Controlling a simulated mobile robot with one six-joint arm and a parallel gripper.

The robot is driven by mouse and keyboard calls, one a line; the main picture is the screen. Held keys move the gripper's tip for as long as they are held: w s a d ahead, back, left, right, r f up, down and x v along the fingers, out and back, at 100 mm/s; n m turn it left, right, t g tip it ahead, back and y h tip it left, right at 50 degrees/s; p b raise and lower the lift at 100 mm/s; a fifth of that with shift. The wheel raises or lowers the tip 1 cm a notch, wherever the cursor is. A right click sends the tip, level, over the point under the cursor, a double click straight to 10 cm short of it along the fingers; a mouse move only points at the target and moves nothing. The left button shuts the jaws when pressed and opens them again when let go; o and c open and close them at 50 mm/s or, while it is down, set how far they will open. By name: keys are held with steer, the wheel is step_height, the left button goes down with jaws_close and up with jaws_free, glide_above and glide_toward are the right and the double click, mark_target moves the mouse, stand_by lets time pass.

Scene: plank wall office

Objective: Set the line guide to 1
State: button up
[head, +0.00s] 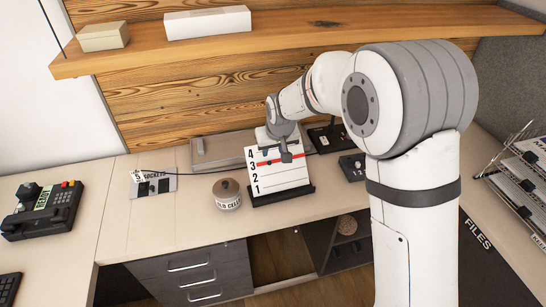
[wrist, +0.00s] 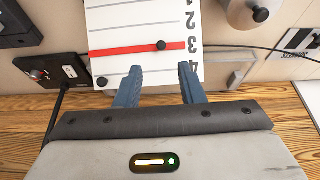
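A white board (head: 276,177) stands tilted on a dark base on the desk, with lines numbered 4 at the top down to 1. The red line guide (head: 267,162) lies across it, level with the 3. In the wrist view the board is upside down, and the red guide (wrist: 120,50) carries a round black knob (wrist: 161,45). My gripper (head: 279,150) is at the board's upper part. In the wrist view its two blue fingers (wrist: 160,87) are apart with nothing between them, near the 4 line and short of the knob. Another black knob (wrist: 102,81) shows beside the left finger.
A telephone (head: 42,211) sits at far left. A wooden shelf (head: 280,38) hangs above.

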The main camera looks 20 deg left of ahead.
mark_target(270, 162)
steer(key=p+x, duration=0.1)
steer(key=x, duration=0.7)
steer(key=shift+a, duration=0.15)
steer(key=shift+r, duration=0.1)
jaws_close()
